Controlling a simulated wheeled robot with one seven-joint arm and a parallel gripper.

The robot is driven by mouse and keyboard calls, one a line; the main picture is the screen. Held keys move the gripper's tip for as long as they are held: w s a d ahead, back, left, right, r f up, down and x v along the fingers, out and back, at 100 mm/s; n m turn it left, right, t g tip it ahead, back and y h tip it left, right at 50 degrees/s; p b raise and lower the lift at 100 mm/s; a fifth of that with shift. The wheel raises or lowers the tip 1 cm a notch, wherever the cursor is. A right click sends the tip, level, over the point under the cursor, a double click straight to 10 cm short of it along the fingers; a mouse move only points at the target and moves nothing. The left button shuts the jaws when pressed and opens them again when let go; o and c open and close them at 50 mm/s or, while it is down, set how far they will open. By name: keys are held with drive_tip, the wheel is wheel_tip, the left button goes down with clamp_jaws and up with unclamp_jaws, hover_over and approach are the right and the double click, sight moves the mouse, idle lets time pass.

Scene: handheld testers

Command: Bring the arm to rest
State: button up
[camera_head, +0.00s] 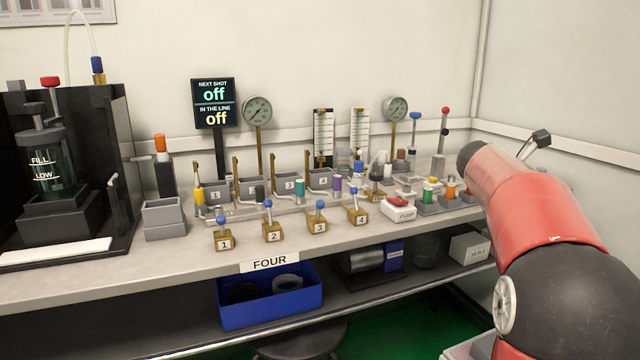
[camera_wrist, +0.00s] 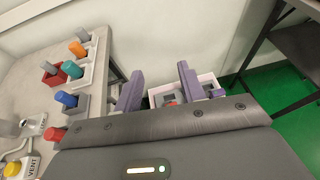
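In the wrist view my gripper (camera_wrist: 158,88) is open. Its two purple fingers stand apart with nothing between them. It is beside the end of the bench (camera_wrist: 25,80), pointing down past the bench edge. A pale box (camera_wrist: 208,82) with grey and red parts lies below and beyond the fingertips. In the head view my red and black arm fills the right side, in front of the wall and bench end. The gripper's fingers cannot be made out there.
The bench (camera_head: 190,258) holds gauges, numbered levers, a display reading off (camera_head: 213,104) and coloured plugs. A blue bin (camera_head: 270,300) sits on the shelf below. In the wrist view, plugs in holders (camera_wrist: 68,100) stand left of the fingers; green floor (camera_wrist: 280,95) shows at right.

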drive_tip(key=w+a+r+n+t, duration=0.4)
drive_tip(key=a+r+n+t, duration=0.6)
drive_tip(key=n, duration=0.4)
drive_tip(key=s+a+f+n+t+y+p, duration=0.1)
drive_tip(key=a+n+t+y, duration=0.1)
drive_tip(key=a+n+y, duration=0.45)
drive_tip(key=s+a+f+n+t+y, duration=0.1)
drive_tip(key=s+a+n+t+y, duration=0.15)
drive_tip(key=a+n, duration=0.65)
drive_tip(key=s+a+f+n+g+y, duration=0.5)
drive_tip(key=s+a+f+n+y, duration=0.1)
drive_tip(key=s+a+f+n, duration=0.55)
drive_tip(key=s+d+f+n+g+h+p, duration=0.1)
drive_tip(key=s+f+n+g, duration=0.5)
drive_tip(key=s+f+n, duration=0.4)
drive_tip(key=s+f, duration=0.3)
drive_tip(key=s, duration=0.1)
drive_tip(key=shift+s+d+f+n+h, duration=0.25)
drive_tip(key=shift+d+f+n+h, duration=0.05)
drive_tip(key=shift+d+f+n, duration=0.1)
